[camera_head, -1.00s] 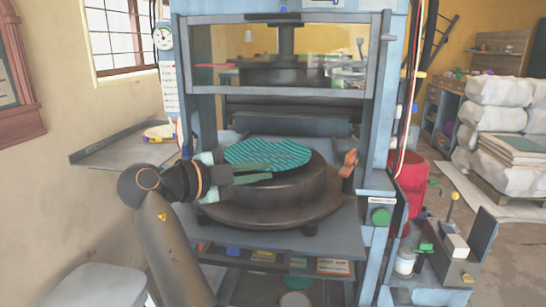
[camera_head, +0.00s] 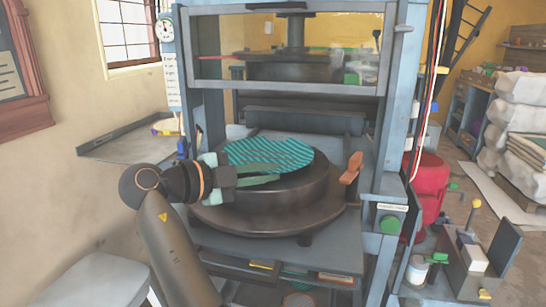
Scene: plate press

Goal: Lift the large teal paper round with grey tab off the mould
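The large teal paper round (camera_head: 285,151), with darker stripes, lies on top of the dark round mould (camera_head: 303,190) in the press. Its near left edge is partly covered by my gripper. I cannot make out the grey tab.
The blue-grey press frame (camera_head: 396,130) stands around the mould, with a windowed upper part above. An orange handle (camera_head: 350,168) rises at the mould's right. A metal side shelf (camera_head: 120,149) is on the left. A red drum (camera_head: 427,180) stands to the right.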

